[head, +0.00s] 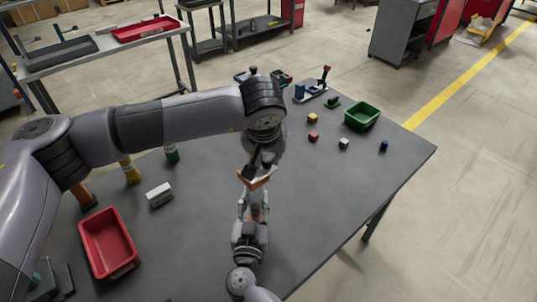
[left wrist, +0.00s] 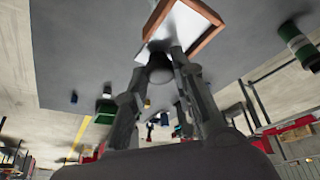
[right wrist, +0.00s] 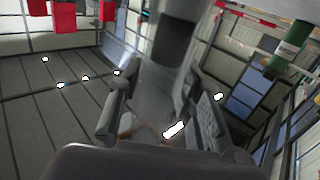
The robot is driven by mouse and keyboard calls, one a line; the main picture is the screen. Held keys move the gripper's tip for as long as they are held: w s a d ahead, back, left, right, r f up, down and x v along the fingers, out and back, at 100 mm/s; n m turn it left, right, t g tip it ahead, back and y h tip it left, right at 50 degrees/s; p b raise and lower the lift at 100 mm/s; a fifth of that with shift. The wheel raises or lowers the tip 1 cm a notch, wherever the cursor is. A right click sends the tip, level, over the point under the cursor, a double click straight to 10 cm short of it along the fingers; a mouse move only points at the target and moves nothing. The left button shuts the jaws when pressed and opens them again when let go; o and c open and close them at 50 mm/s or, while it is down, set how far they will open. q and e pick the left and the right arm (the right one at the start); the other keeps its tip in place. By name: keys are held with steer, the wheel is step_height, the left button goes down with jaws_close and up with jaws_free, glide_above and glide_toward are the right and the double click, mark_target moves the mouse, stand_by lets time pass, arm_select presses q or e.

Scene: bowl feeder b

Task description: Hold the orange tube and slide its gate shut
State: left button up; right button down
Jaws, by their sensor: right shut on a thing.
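The orange tube (head: 258,183) is near the table's middle in the head view, partly hidden by both grippers. My right gripper (head: 252,212) reaches up from below and is shut on the tube. My left gripper (head: 256,168) comes down from above, close to the tube's upper end. In the left wrist view an orange-brown frame with a bright white face (left wrist: 207,38) lies just beyond my left fingertips (left wrist: 162,50). A dark round part shows between those fingers. I cannot tell whether they touch it. The gate is not clearly visible. My right fingers (right wrist: 160,112) flank a grey shape.
A red tray (head: 83,240) and a white box (head: 160,195) lie left. Yellow (head: 131,172) and green (head: 172,154) cylinders stand behind them. A green bin (head: 349,117), small cubes (head: 313,135) and a fixture (head: 312,91) are back right. The table's right front is clear.

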arm_select(q)
steer(key=o, duration=0.5)
steer(key=shift+s+a, duration=0.1)
arm_select(e)
steer(key=shift+d, duration=0.1)
arm_select(q)
steer(key=v, duration=1.2)
arm_select(e)
steer(key=c, duration=1.1)
jaws_free()
steer(key=shift+o, duration=0.2)
